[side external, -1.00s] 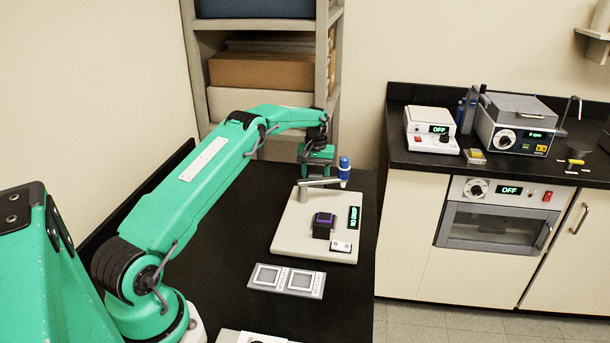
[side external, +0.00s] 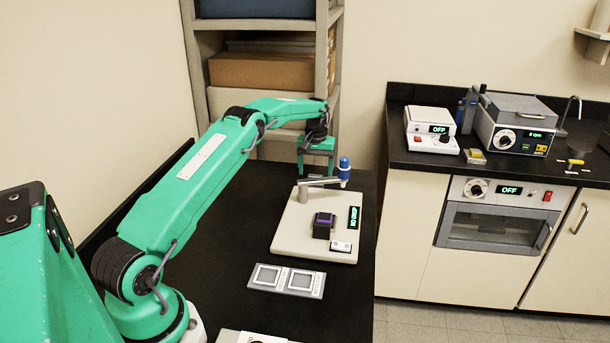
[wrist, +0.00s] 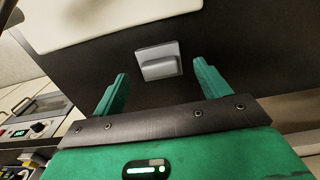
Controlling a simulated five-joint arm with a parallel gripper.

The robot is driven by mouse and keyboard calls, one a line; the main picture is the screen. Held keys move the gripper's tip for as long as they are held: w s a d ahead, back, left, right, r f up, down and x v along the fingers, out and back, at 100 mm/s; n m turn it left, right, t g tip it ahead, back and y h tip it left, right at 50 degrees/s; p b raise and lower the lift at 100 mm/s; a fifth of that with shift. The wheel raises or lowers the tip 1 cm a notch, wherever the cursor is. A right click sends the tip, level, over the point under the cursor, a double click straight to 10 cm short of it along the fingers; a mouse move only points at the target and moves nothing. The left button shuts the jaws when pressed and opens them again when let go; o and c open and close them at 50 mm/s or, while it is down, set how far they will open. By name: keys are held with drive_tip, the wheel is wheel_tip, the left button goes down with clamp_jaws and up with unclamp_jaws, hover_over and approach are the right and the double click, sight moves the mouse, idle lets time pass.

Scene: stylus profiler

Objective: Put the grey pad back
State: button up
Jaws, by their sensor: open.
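A small grey pad (wrist: 158,62) with a raised grip bar lies on the black bench top in the wrist view. It sits between and ahead of my gripper's fingers, with clear gaps on both sides. My gripper (side external: 316,172) is open and empty, pointing down at the far end of the black bench, behind the profiler. In the side view the pad is hard to make out at the fingers. The stylus profiler (side external: 285,232) is a pale base with a blue-topped stylus head, a lit green display and a dark block with a purple top (side external: 324,219).
A flat grey plate with two framed squares (side external: 287,280) lies in front of the profiler. A shelf with boxes (side external: 260,71) stands behind the bench. Instruments (side external: 515,123) stand on the right counter. The black bench left of the profiler is clear.

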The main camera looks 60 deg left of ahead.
sight(316, 176)
wheel_tip(316, 176, up, 9)
idle(0.4)
drive_tip(key=shift+r, duration=0.15)
idle(0.4)
drive_tip(key=s+d+r+m+t, duration=0.1)
drive_tip(key=s+d+r+m, duration=0.1)
drive_tip(key=s+d+r, duration=0.55)
drive_tip(key=s+d+r+m+t, duration=0.2)
drive_tip(key=s+d+r, duration=0.2)
drive_tip(key=d+r, duration=0.7)
drive_tip(key=s+d+f+m+t, duration=0.1)
drive_tip(key=s+d, duration=0.4)
drive_tip(key=s, duration=0.7)
drive_tip(key=s+d+f+m+t, duration=0.1)
drive_tip(key=s+d+f+m, duration=0.3)
drive_tip(key=s, duration=0.8)
drive_tip(key=shift+s+d+f+t, duration=0.25)
drive_tip(key=shift+d+f, duration=0.45)
drive_tip(key=shift+d, duration=0.55)
